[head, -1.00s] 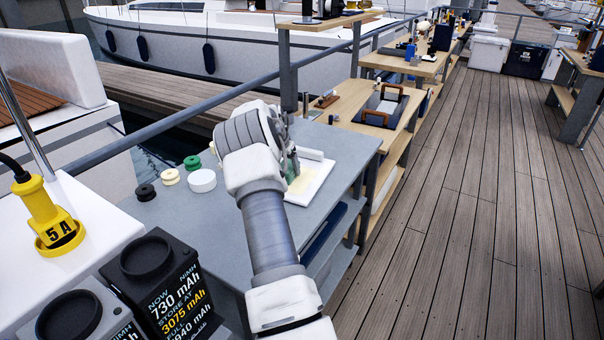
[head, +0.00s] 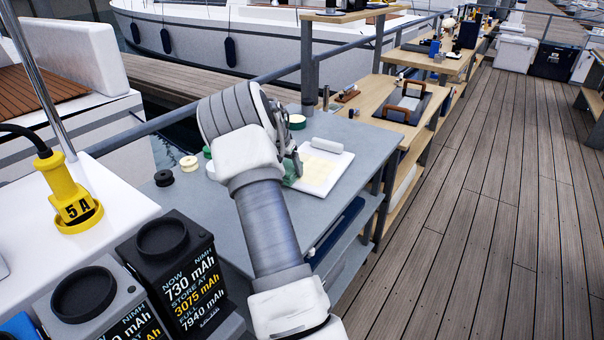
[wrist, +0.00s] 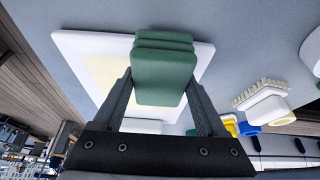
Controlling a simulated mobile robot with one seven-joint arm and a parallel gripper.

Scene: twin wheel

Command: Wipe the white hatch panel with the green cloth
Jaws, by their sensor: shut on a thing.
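My gripper (head: 290,165) is shut on a folded green cloth (wrist: 165,70), which fills the space between its fingers in the wrist view. In the head view only a bit of the cloth (head: 290,176) shows beside the gripper. The white hatch panel (head: 316,186) lies flat on the grey bench, with a pale yellow patch on its face. In the wrist view the panel (wrist: 194,66) lies behind the cloth, and the yellowish patch shows left of the cloth. The cloth is over the panel; whether it touches I cannot tell. My arm and gripper hide the panel's left part.
A white roll (head: 327,145) lies at the panel's far edge. Small round pieces, one black (head: 163,178) and one cream (head: 189,163), stand on the grey bench (head: 225,215) to the left. A white brush (wrist: 262,98) shows in the wrist view. A railing (head: 190,115) runs behind.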

